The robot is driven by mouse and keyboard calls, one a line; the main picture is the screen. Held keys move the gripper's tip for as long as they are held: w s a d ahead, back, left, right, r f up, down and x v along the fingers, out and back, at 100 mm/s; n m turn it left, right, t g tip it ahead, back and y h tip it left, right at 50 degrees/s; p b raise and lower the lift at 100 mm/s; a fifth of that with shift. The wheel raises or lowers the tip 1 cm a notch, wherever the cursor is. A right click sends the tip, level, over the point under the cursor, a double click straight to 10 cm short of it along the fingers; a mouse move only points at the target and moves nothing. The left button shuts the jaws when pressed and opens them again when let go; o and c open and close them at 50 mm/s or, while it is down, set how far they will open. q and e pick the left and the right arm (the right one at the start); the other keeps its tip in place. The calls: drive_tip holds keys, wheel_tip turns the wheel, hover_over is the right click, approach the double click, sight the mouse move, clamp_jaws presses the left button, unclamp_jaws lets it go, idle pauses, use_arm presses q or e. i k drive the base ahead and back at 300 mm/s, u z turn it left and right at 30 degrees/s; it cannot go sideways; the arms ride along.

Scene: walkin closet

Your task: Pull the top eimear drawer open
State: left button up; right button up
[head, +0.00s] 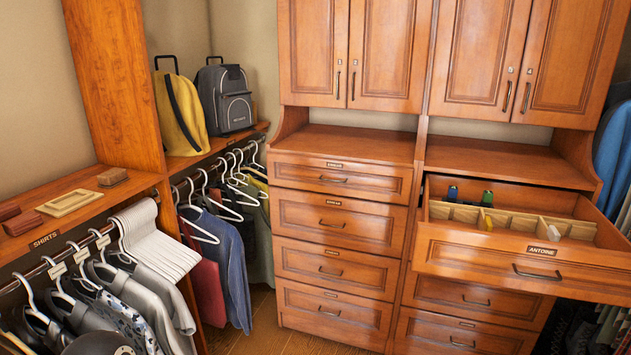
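The left drawer column of the wooden cabinet has several drawers, all shut. Its top drawer (390,183) sits just under the counter and is flush with the front. A small label plate (335,165) is on its upper edge; the lettering is too small to read surely, but it may say EIMEAR. A dark bar handle (333,180) is at the middle of its front. The drawer below it (370,222) carries a similar label and handle. Neither of my grippers shows in the head view.
Hanging clothes (232,270) and a shelf with two bags (225,98) stand left. Wooden floor (262,318) shows before the left column. Cupboard doors (392,50) above are shut.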

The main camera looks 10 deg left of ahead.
sight(381, 183)
drive_tip(key=i, duration=1.1)
drive_tip(key=u, duration=1.45)
drive_tip(key=k, duration=0.75)
drive_tip(key=z, duration=0.7)
